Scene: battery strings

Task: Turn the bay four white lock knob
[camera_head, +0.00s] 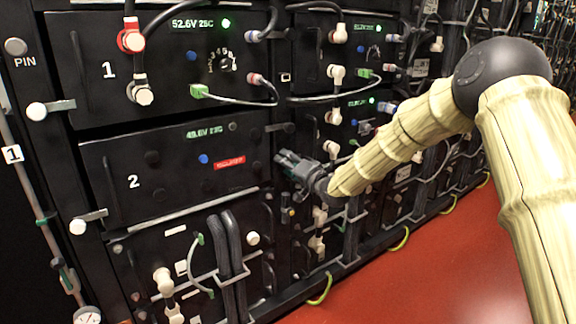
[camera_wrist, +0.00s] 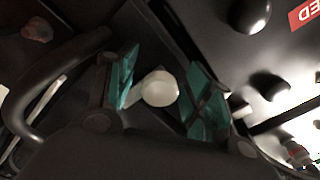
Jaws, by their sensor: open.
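A round white knob (camera_wrist: 160,87) shows in the wrist view between the teal-padded fingers of my gripper (camera_wrist: 163,84). The fingers are apart, with a gap visible on each side of the knob; I cannot tell how far they reach past it. In the head view my gripper (camera_head: 284,164) is at the right edge of the bay 2 front (camera_head: 180,190), between two columns. The knob is not visible there, apparently hidden by my gripper. No bay four number is readable. Other white knobs, at bay 1 (camera_head: 37,111) and bay 2 (camera_head: 78,227), are at the left.
A black curved handle (camera_wrist: 52,110) is left of the fingers in the wrist view. Black round plugs (camera_wrist: 270,88) and a red label (camera_wrist: 305,14) lie to the right. Cables (camera_head: 235,250) hang below bay 2. The red floor (camera_head: 400,285) is open at right.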

